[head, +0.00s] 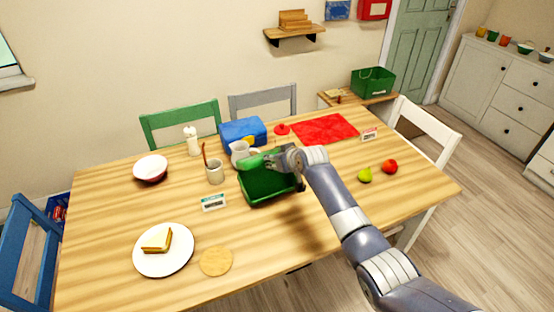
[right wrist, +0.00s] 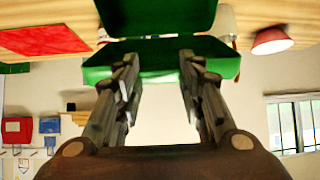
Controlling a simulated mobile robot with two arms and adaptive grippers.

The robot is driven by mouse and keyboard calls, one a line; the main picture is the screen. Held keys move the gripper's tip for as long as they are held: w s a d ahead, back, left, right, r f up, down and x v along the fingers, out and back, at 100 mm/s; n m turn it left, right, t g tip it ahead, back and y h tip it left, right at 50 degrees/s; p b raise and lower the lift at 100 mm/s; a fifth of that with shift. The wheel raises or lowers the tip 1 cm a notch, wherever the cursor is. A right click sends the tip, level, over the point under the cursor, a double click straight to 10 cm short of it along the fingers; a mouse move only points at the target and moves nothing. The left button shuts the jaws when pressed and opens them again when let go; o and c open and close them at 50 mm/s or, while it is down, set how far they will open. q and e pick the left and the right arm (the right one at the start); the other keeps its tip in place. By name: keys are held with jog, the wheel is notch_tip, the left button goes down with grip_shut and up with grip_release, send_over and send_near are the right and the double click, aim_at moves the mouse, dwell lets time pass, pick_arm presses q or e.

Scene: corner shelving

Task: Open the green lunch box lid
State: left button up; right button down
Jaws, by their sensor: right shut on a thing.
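The green lunch box (head: 268,190) stands near the middle of the table in the head view, its dark inside partly visible. Its green lid (head: 252,161) is raised at the far side, partly hidden by my right gripper (head: 288,159). In the right wrist view the lid (right wrist: 157,64) lies at the fingertips of my right gripper (right wrist: 158,62), which is shut on it with the fingers well apart. Another green part of the box (right wrist: 155,18) shows beyond a hinge line. My left gripper is not in view.
A blue box (head: 243,131), a white mug (head: 239,153) and a utensil cup (head: 215,172) stand close by on the left and behind. A red mat (head: 325,128) lies behind right.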

jog(key=shift+r, duration=0.1)
dwell(0.3)
jog(key=c, duration=1)
grip_release()
jog(key=shift+c, duration=0.2)
jog(key=v, duration=1.2)
